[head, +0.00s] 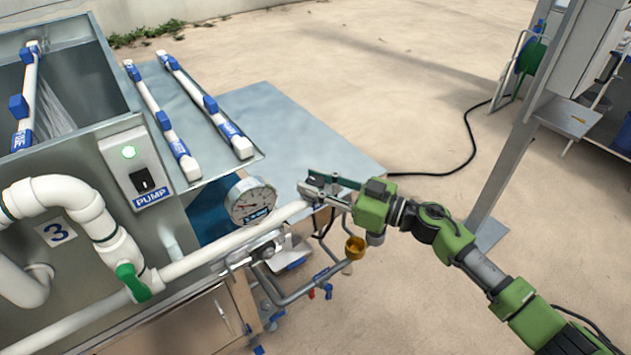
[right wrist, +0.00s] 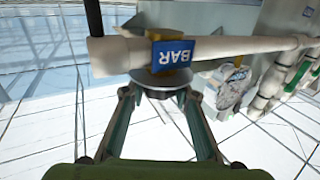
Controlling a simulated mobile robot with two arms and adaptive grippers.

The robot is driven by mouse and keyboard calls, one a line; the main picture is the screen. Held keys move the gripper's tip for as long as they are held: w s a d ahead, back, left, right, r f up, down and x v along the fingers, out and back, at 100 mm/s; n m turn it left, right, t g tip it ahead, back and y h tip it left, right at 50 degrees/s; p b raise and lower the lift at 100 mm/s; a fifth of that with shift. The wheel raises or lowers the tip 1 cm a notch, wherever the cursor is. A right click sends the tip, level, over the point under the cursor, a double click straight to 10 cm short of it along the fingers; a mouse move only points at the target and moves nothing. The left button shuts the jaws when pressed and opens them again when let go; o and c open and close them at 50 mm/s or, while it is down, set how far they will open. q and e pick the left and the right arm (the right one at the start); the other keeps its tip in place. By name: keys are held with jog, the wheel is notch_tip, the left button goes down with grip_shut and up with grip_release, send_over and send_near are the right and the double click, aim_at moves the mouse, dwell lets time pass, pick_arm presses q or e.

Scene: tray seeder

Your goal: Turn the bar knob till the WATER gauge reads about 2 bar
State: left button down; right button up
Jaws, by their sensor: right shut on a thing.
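The round white gauge (head: 250,203) stands on the pipe at the machine's right side in the head view. It has a dark needle and a small blue label, but its numbers and lettering are too small to read. My right gripper (head: 325,184) is at the pipe's right end, shut on the bar knob, which it mostly hides there. In the right wrist view, the fingers (right wrist: 163,94) close around the grey knob (right wrist: 162,78), just below a blue BAR label (right wrist: 174,52) on the white pipe (right wrist: 118,55). My left gripper is out of view.
The pump switch box (head: 138,168) with a lit green lamp and a green-handled valve (head: 132,282) are left of the gauge. A brass cup-like fitting (head: 355,246) hangs just below my right gripper. A grey post (head: 520,120) stands right. Open floor lies behind.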

jog(key=m+t+h+p, duration=0.1)
jog(key=p, duration=0.1)
jog(key=m+t+h+p, duration=0.1)
jog(key=t+p, duration=0.1)
jog(key=m+t+h+p, duration=0.1)
jog(key=p, duration=0.1)
jog(key=shift+s+a+r+m+p, duration=0.1)
jog(key=shift+r+m+p, duration=0.15)
jog(key=shift+m+p, duration=0.1)
jog(key=shift+f+m+t+h, duration=0.1)
jog(key=shift+m+t+h, duration=0.35)
jog(key=shift+t+h, duration=0.2)
jog(key=shift+f+m+t+h, duration=0.15)
jog(key=shift+m+t+h, duration=0.25)
jog(key=shift+t+h, duration=0.05)
jog(key=shift+f+m+t+h, duration=0.15)
jog(key=shift+m+t+h, duration=0.25)
jog(key=shift+m+h, duration=0.15)
jog(key=shift+f+m+t+h+b, duration=0.1)
jog(key=shift+m+t+h+b, duration=0.55)
jog(key=shift+h+b, duration=0.3)
jog(key=shift+m+t+h+b, duration=0.35)
jog(key=shift+m+h+b, duration=0.35)
jog(key=shift+h+b, duration=0.3)
jog(key=shift+r+m+h+b, duration=0.25)
jog(key=shift+m+h+b, duration=0.25)
jog(key=shift+h, duration=0.4)
